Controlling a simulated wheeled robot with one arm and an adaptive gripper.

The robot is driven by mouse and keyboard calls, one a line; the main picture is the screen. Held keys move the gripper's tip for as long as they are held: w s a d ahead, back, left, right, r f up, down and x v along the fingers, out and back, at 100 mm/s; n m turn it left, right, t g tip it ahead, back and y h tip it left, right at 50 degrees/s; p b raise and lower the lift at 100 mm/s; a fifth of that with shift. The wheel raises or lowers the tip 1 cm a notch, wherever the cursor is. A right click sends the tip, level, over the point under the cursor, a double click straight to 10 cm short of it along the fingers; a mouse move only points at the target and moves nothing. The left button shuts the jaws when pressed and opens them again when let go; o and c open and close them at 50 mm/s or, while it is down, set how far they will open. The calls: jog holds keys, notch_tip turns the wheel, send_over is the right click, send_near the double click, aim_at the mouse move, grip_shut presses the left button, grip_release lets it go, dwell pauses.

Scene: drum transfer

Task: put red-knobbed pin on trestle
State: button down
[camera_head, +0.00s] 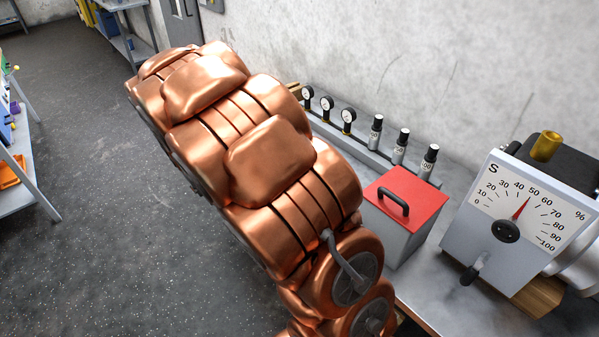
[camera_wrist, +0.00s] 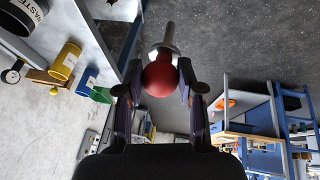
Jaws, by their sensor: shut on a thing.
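The red-knobbed pin (camera_wrist: 159,78) shows in the wrist view, with a round red knob and a metal shank pointing up the picture, away from my wrist. My gripper (camera_wrist: 158,88) is shut on the red knob, one finger on each side. The pin is clear of the surfaces around it, with the dark floor behind its shank. In the head view my copper-coloured arm fills the middle and hides my gripper and the pin. I cannot pick out the trestle for certain in either view.
In the head view, a bench along the wall holds a red-lidded box (camera_head: 406,198), several small gauges and bottles, and a large dial instrument (camera_head: 520,222). A shelf (camera_head: 22,165) stands at left beyond open floor. The wrist view shows a yellow cylinder (camera_wrist: 66,61) and blue-grey shelving (camera_wrist: 262,115).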

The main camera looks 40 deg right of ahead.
jog(key=d+f+n+b, duration=0.15)
jog(key=d+b, duration=0.35)
jog(key=d, duration=1.4)
jog(key=s+d+f+y+b, duration=0.1)
jog(key=s+d, duration=0.3)
jog(key=d, duration=0.4)
jog(key=s+d+b, duration=0.2)
jog(key=s+d, duration=0.2)
jog(key=d, duration=0.5)
jog(key=shift+n, duration=0.25)
jog(key=f+p, duration=0.2)
jog(key=f, duration=0.3)
jog(key=f+p, duration=0.2)
jog(key=f, duration=0.2)
jog(key=shift+s+a+f, duration=0.15)
jog(key=shift+a+f, duration=0.05)
jog(key=shift+f, duration=0.45)
jog(key=shift+f, duration=0.1)
jog(key=c, duration=0.7)
grip_release()
